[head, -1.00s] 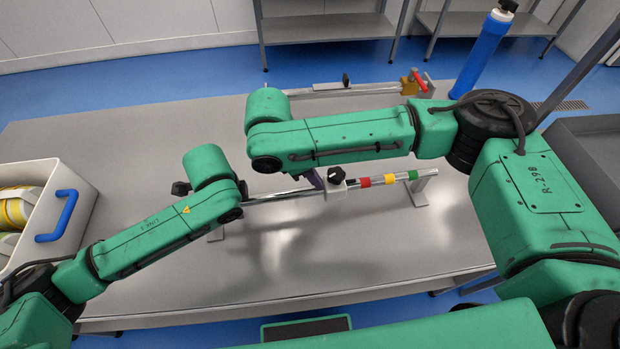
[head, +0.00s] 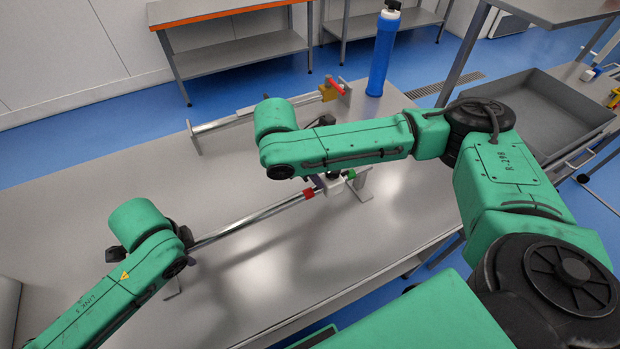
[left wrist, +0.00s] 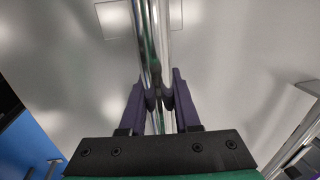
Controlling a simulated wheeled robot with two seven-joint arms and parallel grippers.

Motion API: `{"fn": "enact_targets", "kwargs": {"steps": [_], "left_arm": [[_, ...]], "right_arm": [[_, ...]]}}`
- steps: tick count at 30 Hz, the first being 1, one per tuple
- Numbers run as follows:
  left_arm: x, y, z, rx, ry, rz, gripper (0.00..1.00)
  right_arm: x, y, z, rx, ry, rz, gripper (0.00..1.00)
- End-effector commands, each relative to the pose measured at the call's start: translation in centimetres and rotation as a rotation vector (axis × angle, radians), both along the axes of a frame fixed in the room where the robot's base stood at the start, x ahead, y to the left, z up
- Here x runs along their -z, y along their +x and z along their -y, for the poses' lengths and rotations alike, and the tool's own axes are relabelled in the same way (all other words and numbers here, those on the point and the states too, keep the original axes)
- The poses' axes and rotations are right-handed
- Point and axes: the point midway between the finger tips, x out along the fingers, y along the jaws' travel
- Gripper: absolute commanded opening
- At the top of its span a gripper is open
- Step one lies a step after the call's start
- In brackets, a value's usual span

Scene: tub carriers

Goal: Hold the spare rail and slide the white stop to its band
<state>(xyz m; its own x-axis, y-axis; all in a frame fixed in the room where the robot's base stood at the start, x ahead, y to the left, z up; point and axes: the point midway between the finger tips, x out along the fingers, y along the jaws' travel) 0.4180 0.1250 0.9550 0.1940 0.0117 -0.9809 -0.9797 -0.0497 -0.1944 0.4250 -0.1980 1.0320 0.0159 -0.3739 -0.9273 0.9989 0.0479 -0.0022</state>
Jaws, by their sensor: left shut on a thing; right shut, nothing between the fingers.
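The spare rail (head: 238,228) is a silver bar with coloured bands, on low supports along the table. The white stop (head: 332,187), with a black knob, sits on it between the red band (head: 309,193) and the green band (head: 349,174). The yellow band is hidden, apparently at the stop. My left gripper (head: 188,256) is shut on the rail's left part; the left wrist view shows its purple fingers (left wrist: 156,98) on either side of the bar. My right gripper (head: 317,182) is shut and empty, close against the stop's left side; contact is unclear.
A second rail (head: 222,122) with a yellow block (head: 327,92) and red handle (head: 340,87) lies at the table's back. A grey tray (head: 540,115) is at right. The table front is clear.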

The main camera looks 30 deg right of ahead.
Motion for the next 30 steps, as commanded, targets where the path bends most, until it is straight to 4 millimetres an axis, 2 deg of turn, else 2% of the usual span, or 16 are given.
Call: {"fn": "enact_targets", "kwargs": {"steps": [2,6,12,15,18,26,27,29,30], "left_arm": [[0.0,0.1,-0.2,-0.003,0.005,0.001,0.0],[0.0,0.0,-0.1,-0.003,0.003,0.001,0.0],[0.0,0.0,0.0,-0.001,0.001,0.001,0.0],[0.0,0.0,0.0,-0.001,0.0,0.001,0.0],[0.0,0.0,0.0,-0.001,-0.001,0.001,0.0],[0.0,0.0,0.1,0.001,-0.003,0.0,0.0],[0.0,0.0,0.1,0.001,-0.004,0.0,0.38],[0.0,0.0,0.1,0.002,-0.004,0.0,0.61],[0.0,0.0,0.1,0.002,-0.003,0.0,0.66]], "right_arm": [[0.0,0.0,-0.9,-0.004,0.001,-0.002,0.0],[0.1,-0.2,-4.3,-0.008,0.004,-0.002,0.0],[-6.0,0.0,-6.2,-0.005,0.002,0.01,0.0],[-7.9,-0.1,-7.0,-0.004,0.001,0.008,0.0],[-8.9,-0.2,-7.4,-0.001,0.002,0.004,0.0],[-9.3,-0.3,-7.6,-0.001,0.003,0.0,0.0],[-9.3,-0.3,-7.6,-0.002,0.003,0.0,0.0],[-9.3,-0.3,-7.6,-0.002,0.003,0.0,0.0],[-9.3,-0.3,-7.6,-0.002,0.003,0.0,0.0]]}}
